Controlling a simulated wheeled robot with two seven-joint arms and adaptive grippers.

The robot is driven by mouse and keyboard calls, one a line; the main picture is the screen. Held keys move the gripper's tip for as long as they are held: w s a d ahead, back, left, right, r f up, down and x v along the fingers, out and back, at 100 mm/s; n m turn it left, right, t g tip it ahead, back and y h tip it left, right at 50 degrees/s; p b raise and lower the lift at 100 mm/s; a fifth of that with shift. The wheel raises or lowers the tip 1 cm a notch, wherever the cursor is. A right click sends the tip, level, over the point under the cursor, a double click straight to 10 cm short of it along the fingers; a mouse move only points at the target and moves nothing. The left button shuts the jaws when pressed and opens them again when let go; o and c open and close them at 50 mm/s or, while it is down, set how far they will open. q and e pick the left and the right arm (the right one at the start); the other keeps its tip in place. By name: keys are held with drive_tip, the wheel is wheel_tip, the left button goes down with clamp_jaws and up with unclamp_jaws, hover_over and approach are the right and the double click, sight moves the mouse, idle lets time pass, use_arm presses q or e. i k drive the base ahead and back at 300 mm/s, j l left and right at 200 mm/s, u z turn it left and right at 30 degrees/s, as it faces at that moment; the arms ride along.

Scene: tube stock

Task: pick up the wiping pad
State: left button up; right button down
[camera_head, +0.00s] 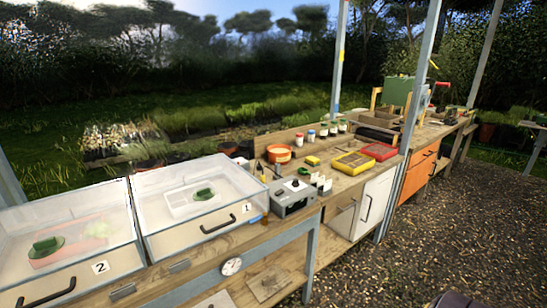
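I cannot tell for sure which thing is the wiping pad. A small yellow block (312,160) lies flat on the wooden bench, right of an orange round bowl (279,153). Small dark green pieces sit inside two clear lidded boxes: one in the box marked 1 (203,193) and one in the box marked 2 (47,245). Neither of my grippers shows in this view.
The clear boxes with black handles fill the bench's left end. A grey device (293,197) stands right of them. A yellow tray (353,163) and a red tray (379,151) lie farther along, before several small jars. Metal posts rise at the bench. Gravel (450,220) is open at right.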

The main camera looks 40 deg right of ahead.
sight(312, 161)
drive_tip(key=z, duration=1.55)
